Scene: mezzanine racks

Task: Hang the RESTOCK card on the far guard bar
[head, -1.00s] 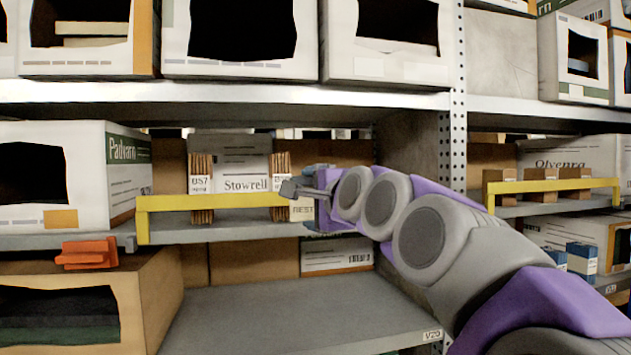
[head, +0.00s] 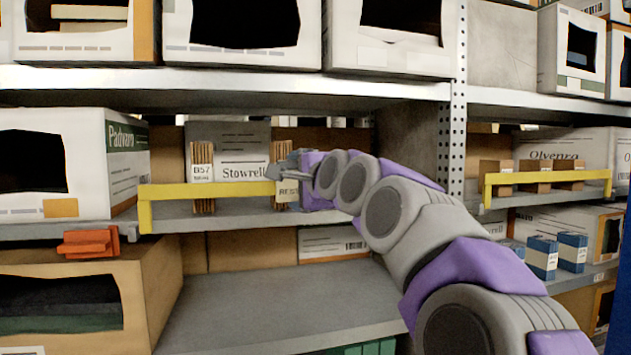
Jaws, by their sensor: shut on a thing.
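My gripper (head: 282,178) is shut on the RESTOCK card (head: 289,191), a pale card with only its first letters showing. The card is at the right part of the left yellow guard bar (head: 215,191). My gripper hides the rest of it, and I cannot tell whether it touches the bar. A second yellow guard bar (head: 546,178), smaller in view and apparently farther off, crosses the right bay. No card shows on it.
Behind the left bar stand a Stowrell box (head: 243,172) and slatted brown bundles (head: 202,172). A perforated post (head: 452,150) separates the bays. An orange item (head: 88,243) lies at left. Blue-and-white boxes (head: 542,257) stand at right. The lower shelf (head: 270,305) has free room.

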